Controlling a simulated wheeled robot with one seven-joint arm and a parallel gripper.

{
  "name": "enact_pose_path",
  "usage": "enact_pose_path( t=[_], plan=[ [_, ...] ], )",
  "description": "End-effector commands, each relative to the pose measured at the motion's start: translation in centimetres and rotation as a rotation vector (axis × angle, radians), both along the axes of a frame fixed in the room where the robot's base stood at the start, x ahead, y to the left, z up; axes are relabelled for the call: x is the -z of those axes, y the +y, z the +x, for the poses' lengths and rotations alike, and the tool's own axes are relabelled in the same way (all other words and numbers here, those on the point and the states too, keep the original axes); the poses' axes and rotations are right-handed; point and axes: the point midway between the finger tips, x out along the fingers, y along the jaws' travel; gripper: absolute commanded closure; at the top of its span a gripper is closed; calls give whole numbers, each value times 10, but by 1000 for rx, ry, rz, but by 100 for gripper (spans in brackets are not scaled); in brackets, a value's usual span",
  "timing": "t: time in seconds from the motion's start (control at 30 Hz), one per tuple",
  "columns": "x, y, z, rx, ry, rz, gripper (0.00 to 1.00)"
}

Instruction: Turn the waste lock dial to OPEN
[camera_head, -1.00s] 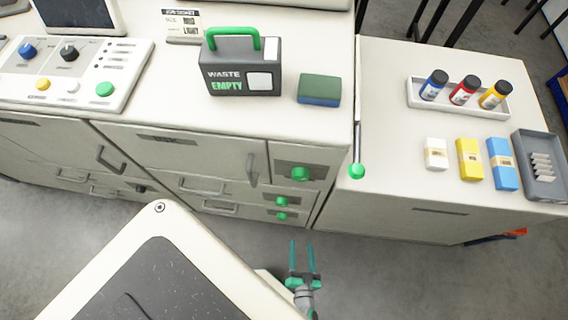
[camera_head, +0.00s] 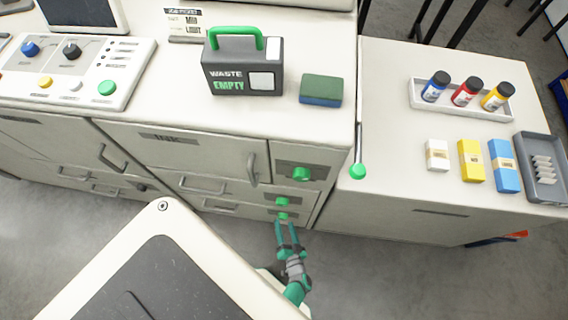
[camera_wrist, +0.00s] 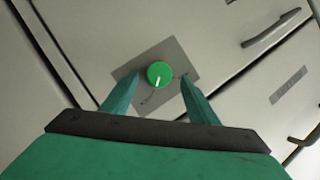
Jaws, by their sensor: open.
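A round green dial (camera_wrist: 160,74) with a short white mark sits on a grey plate (camera_wrist: 184,60) in the wrist view. The mark points down in that picture, and a thin dark arc lies beside it. No lettering is readable. My gripper (camera_head: 285,224) is open and empty, low in front of the cabinet. In the head view its fingertips are just below the lowest green knob (camera_head: 282,216). Another small green knob (camera_head: 282,201) is just above, and a larger one (camera_head: 301,174) higher up. In the wrist view the dial shows between the fingers, apparently beyond the tips.
A dark WASTE box (camera_head: 242,76) marked EMPTY and a green-blue block (camera_head: 321,90) stand on the cabinet top. Drawer handles (camera_head: 252,170) project from the front. A green-ended lever (camera_head: 358,170) hangs at the cabinet's right edge. Floor in front is clear.

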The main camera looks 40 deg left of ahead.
Motion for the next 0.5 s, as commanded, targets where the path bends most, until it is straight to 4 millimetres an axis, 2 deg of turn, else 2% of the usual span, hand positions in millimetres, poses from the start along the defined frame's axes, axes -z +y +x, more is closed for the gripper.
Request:
enact_pose_path(
  t=[0.2, 0.5],
  plan=[
    [5, 12, 10, 4, 1, 0, 46],
    [6, 15, 12, 4, 0, -1, 46]
  ],
)
